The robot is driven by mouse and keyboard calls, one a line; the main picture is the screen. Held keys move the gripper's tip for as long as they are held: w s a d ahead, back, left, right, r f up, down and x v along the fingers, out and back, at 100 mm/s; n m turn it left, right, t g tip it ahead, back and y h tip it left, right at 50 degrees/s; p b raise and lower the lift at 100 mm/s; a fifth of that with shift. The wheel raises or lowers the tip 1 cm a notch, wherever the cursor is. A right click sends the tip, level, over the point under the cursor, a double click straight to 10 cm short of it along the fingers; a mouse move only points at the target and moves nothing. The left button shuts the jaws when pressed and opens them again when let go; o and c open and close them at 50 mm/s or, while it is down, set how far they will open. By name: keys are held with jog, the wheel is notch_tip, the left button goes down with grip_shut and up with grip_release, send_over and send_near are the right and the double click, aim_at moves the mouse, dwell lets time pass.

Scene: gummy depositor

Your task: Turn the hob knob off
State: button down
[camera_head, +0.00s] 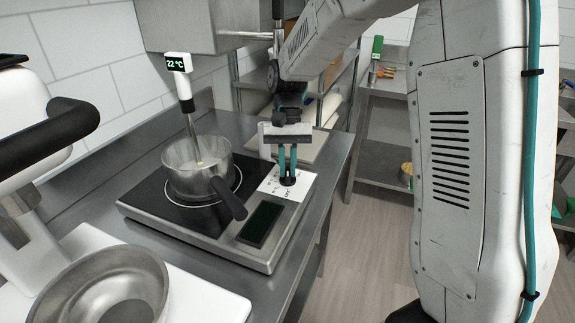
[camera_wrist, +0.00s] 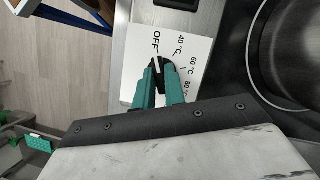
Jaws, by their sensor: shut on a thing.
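The hob (camera_head: 143,211) stands on the steel counter, with a white dial plate (camera_head: 305,182) at its right. The dark hob knob (camera_head: 288,181) sits on that plate. My gripper (camera_head: 287,172) comes down from above with its teal fingers shut on the knob. In the wrist view the knob (camera_wrist: 160,62) shows only partly between the fingertips. The dial plate (camera_wrist: 136,50) there reads OFF, 40, 60 and 80 °C. A pale mark shows on the knob near the OFF label, but I cannot tell its exact setting.
A steel saucepan (camera_head: 181,178) stands on the hob, its dark handle (camera_head: 229,198) pointing toward the dark display (camera_head: 262,222). A thermometer (camera_head: 179,65) reading 22 °C stands in the pan. A metal bowl (camera_head: 95,285) is at front left. Shelves (camera_head: 376,185) stand behind at right.

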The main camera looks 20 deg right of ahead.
dwell(0.3)
jog(key=c, duration=1.5)
grip_release()
jog(key=shift+o, duration=0.2)
jog(key=v, duration=0.8)
jog(key=shift+f, duration=0.1)
jog(key=s, duration=0.1)
jog(key=s+f+n, duration=0.1)
jog(key=s, duration=0.1)
jog(key=shift+s+d+f+h, duration=0.2)
jog(key=shift+s+f+h, duration=0.05)
jog(key=shift+s+h, duration=0.05)
jog(key=s+r+n+t, duration=0.1)
jog(key=s+r+t, duration=0.1)
jog(key=s, duration=1.1)
jog(key=s+d+r+n+t+h, duration=0.1)
jog(key=s+r+n+t, duration=0.1)
jog(key=s, duration=1.1)
jog(key=shift+d+r+t, duration=0.2)
jog(key=shift+d+t, duration=0.1)
jog(key=shift+t, duration=0.5)
